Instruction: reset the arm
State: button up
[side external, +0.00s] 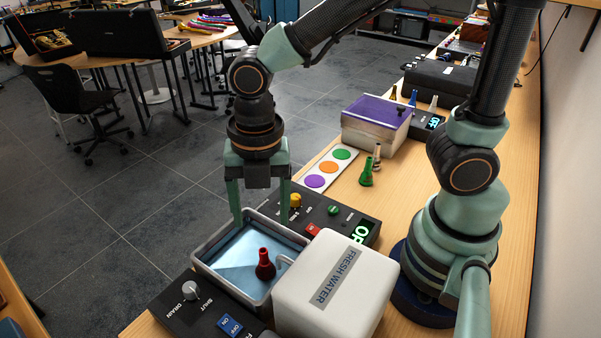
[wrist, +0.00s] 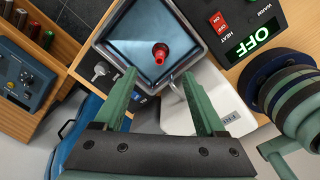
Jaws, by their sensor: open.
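A white fresh water tank (side external: 325,290) stands beside the basin. Control panels (side external: 345,220) with knobs flank it. Behind are a card with coloured dots (side external: 330,168), a green piece (side external: 366,172) and a purple-lidded box (side external: 376,122). The bench's left edge is close to the basin.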

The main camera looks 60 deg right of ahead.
jog(key=d+r+m+t, duration=0.1)
jog(key=d+r+m, duration=0.2)
jog(key=d+m, duration=0.2)
jog(key=w+d+r+m+t, duration=0.1)
jog(key=d+m, duration=0.4)
jog(key=m, duration=0.7)
jog(key=w+d+r+m+t, duration=0.1)
jog(key=d+r+m+t, duration=0.2)
jog(key=m, duration=0.6)
notch_tip(320, 180, up, 3)
jog(key=d, duration=0.2)
jog(key=shift+w+d, duration=0.2)
jog(key=shift+d, duration=0.1)
